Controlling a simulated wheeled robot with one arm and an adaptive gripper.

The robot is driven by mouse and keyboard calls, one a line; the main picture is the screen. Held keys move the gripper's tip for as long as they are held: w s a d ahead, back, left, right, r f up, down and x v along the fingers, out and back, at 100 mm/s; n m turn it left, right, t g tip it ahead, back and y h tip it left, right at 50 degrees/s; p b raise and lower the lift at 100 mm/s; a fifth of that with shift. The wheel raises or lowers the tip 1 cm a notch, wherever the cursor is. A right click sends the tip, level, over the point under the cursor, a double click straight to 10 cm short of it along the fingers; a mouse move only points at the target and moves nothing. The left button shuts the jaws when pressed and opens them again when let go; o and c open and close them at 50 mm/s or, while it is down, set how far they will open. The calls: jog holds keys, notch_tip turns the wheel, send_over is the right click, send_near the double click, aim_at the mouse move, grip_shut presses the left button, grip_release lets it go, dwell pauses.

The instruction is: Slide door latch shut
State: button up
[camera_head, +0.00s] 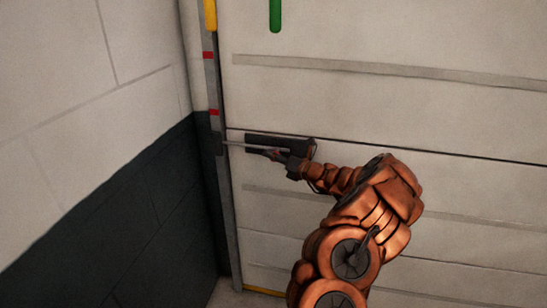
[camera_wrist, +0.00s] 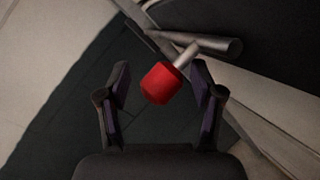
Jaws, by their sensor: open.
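The door latch shows in the head view as a dark plate (camera_head: 292,143) on the pale door (camera_head: 380,125), with a thin metal bolt (camera_head: 236,145) reaching left toward the frame. In the wrist view, a red knob (camera_wrist: 160,84) sits on a short metal stem joined to the grey bolt (camera_wrist: 220,46). My gripper (camera_wrist: 160,78) is open, with one finger on each side of the knob and visible gaps to it. In the head view, my gripper (camera_head: 268,154) is at the latch, seen small; the red knob cannot be made out there.
A metal door frame (camera_head: 222,190) with red bands runs down the door's left edge. A pale and dark block wall (camera_head: 110,210) stands close on the left. A green bar (camera_head: 275,14) is higher on the door. The door face to the right is clear.

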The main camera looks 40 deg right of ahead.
jog(key=v, duration=1.2)
dwell(0.5)
